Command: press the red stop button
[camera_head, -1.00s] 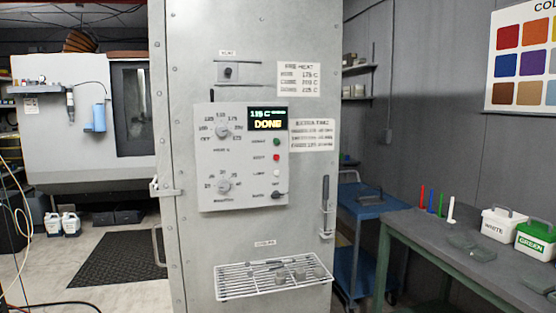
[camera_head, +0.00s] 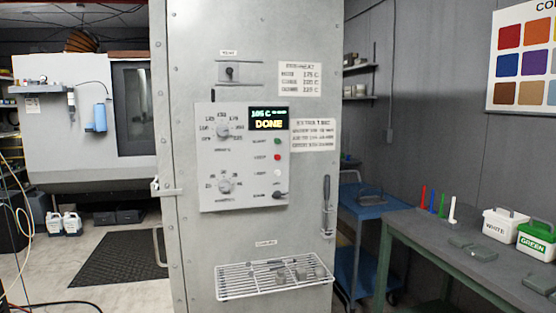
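The red stop button (camera_head: 277,157) is a small round button on the right side of the light control panel (camera_head: 243,190). It sits below a green button (camera_head: 277,141) and above a white one (camera_head: 277,173). The panel is on the front of the tall grey oven cabinet (camera_head: 190,255). Its display (camera_head: 268,119) reads DONE with a temperature that looks like 105 C. Two dials are left of the buttons, the upper dial (camera_head: 222,131) and the lower dial (camera_head: 225,185). Neither of my grippers shows in the head view.
A white wire rack (camera_head: 232,282) with several small grey parts juts from the cabinet below the panel. A door handle (camera_head: 326,205) is at its right edge. A blue cart (camera_head: 362,207) and a workbench (camera_head: 410,222) with tubs stand right. Nothing blocks the panel.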

